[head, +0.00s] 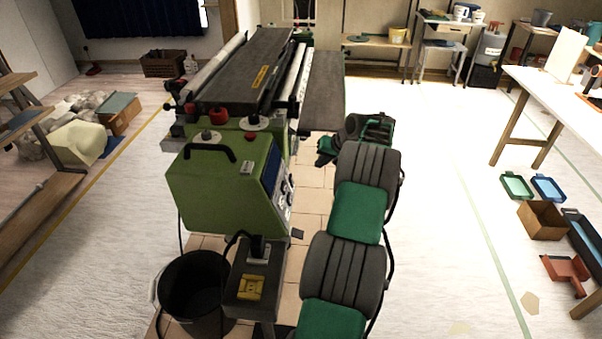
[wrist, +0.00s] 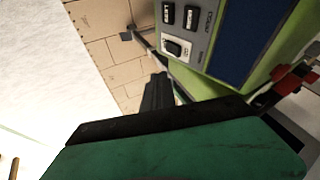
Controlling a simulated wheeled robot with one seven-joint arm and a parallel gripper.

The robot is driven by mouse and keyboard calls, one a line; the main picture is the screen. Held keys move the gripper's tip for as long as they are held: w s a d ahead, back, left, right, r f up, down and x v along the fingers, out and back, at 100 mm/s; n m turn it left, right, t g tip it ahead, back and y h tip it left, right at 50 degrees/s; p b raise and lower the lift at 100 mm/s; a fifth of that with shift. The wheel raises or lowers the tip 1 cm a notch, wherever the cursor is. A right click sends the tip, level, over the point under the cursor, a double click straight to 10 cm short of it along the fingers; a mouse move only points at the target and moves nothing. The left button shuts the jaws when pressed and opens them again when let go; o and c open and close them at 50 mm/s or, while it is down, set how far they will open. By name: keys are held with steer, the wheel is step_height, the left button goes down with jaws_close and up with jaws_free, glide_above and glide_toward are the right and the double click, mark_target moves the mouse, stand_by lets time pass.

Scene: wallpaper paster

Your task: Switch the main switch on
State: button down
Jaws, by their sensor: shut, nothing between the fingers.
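The green paster machine (head: 215,190) stands left of my arm in the head view. Its side panel (head: 281,190) faces right, with small dark controls too small to read. In the wrist view the panel shows a larger black switch in a pale frame (wrist: 177,48), below two small black rocker switches (wrist: 168,13) (wrist: 191,17). I cannot tell which is the main switch or its position. My gripper (head: 325,154) is right of the machine, apart from the panel. Its dark fingers (wrist: 158,80) are shut and empty, seen below the switches.
A dark pedestal (head: 240,308) with a yellow fitting (head: 251,287) and a black bucket (head: 190,290) stand before the machine. Rollers and a long dark bed (head: 245,75) extend behind. The pale floor to the right is open, with trays and boxes (head: 541,219) near the white table (head: 545,95).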

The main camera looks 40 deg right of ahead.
glide_toward(292, 180)
steer(key=d+f, duration=0.4)
steer(key=w+a, duration=0.1)
steer(key=w, duration=0.1)
steer(key=w+a+f+p, duration=0.1)
steer(key=w, duration=0.1)
steer(key=shift+a+p, duration=0.2)
steer(key=shift+p, duration=0.1)
